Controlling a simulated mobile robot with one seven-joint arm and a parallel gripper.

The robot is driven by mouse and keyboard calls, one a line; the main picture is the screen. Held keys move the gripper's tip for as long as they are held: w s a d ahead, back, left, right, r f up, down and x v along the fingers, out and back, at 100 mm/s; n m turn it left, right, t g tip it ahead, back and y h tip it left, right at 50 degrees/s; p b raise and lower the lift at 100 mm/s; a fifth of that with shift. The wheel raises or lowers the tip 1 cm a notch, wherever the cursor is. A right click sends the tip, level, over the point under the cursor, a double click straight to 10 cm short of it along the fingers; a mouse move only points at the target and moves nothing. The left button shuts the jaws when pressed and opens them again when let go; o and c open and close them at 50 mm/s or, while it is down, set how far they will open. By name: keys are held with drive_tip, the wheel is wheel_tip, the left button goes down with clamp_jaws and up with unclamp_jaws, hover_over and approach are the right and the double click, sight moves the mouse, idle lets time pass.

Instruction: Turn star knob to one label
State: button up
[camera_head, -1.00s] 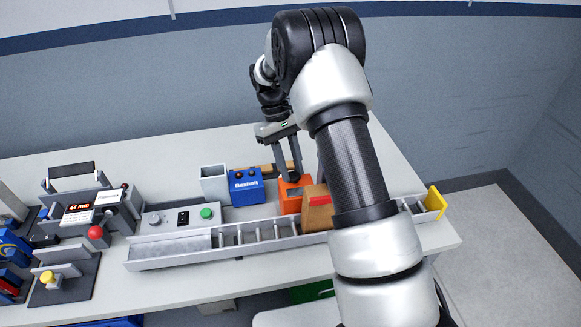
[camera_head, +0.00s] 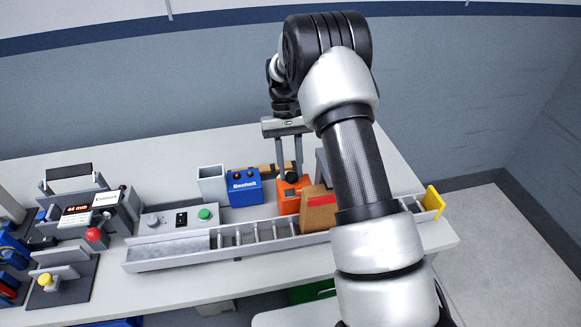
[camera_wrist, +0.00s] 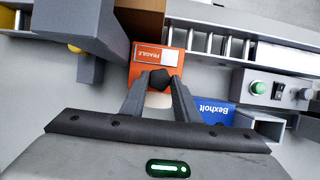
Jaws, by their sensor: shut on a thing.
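A black star knob (camera_wrist: 159,79) sits at the orange box (camera_wrist: 150,62) in the wrist view. My gripper (camera_wrist: 160,84) has its two grey fingers on either side of the knob and is shut on it. In the head view my gripper (camera_head: 290,174) reaches down from above onto the knob (camera_head: 291,178), with the orange box (camera_head: 288,198) just below it. I cannot tell which way the knob points.
A blue box (camera_head: 244,187) stands left of the orange one, and a brown carton (camera_head: 318,212) stands close at its right. A roller conveyor (camera_head: 170,250) runs along the front. A control box with a green button (camera_head: 204,213) and a machine with a red knob (camera_head: 94,235) are further left.

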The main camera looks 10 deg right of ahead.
drive_tip(key=o, duration=1)
drive_tip(key=p+v, duration=0.1)
drive_tip(key=v, duration=1.6)
drive_tip(key=shift+r, duration=0.25)
drive_tip(key=shift+r, duration=0.1)
